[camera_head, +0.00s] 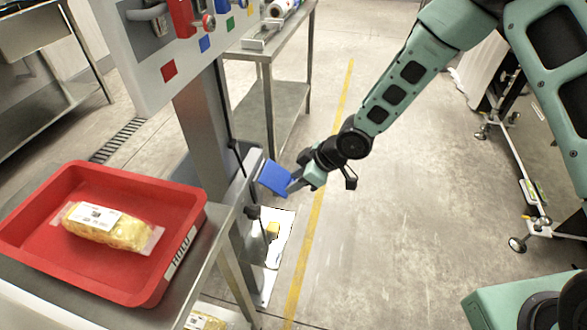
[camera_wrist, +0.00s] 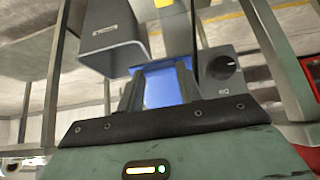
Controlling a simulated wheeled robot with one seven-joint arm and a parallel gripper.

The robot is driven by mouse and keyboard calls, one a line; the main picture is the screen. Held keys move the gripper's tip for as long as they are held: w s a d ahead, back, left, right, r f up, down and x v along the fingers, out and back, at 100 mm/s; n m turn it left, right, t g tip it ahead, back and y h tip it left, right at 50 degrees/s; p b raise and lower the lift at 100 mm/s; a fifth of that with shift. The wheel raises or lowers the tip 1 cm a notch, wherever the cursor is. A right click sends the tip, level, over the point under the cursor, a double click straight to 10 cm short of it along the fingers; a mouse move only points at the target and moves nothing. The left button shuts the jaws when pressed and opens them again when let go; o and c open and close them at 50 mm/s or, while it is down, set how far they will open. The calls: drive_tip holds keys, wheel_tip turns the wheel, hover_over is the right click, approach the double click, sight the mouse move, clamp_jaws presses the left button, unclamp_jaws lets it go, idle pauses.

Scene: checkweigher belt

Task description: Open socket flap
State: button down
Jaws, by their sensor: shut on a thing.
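The blue socket flap (camera_head: 274,178) stands out from the side of the grey metal post, tilted. My gripper (camera_head: 294,184) is at its right edge, with the fingers shut on it. In the wrist view the blue flap (camera_wrist: 165,86) shows between the two grey fingers of my gripper (camera_wrist: 160,88). The flap's hinge and the socket behind it are hidden or too small to make out.
A panel with a dark knob (camera_wrist: 228,62) and a grey box (camera_wrist: 110,38) are close to my fingers. A red tray (camera_head: 180,203) with a yellow pack (camera_head: 105,228) stands at the left. A control panel (camera_head: 135,75) is above.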

sight(281, 180)
drive_tip(key=r+h+p, duration=0.1)
drive_tip(key=p, duration=0.1)
drive_tip(key=r+g+h+p, duration=0.1)
drive_tip(key=r+h+p, duration=0.2)
drive_tip(key=shift+a+r+g+p, duration=0.2)
drive_tip(key=shift+a+g+p, duration=0.1)
drive_tip(key=shift+p, duration=0.1)
drive_tip(key=shift+w+a+r+g+h+p, duration=0.2)
drive_tip(key=shift+r+g+h+p, duration=0.3)
drive_tip(key=shift+h, duration=0.6)
drive_tip(key=shift+w+a+r+g+h+p, duration=0.15)
drive_tip(key=shift+w+a+r+h+p, duration=0.1)
drive_tip(key=shift+a+r+h, duration=0.55)
drive_tip(key=shift+w+a+r+g+h+p, duration=0.2)
drive_tip(key=shift+a+r+h, duration=0.3)
drive_tip(key=shift+a+r, duration=0.4)
drive_tip(key=shift+d+r, duration=0.1)
drive_tip(key=shift+r, duration=0.05)
drive_tip(key=c, duration=0.9)
unclamp_jaws()
drive_tip(key=shift+d, duration=0.1)
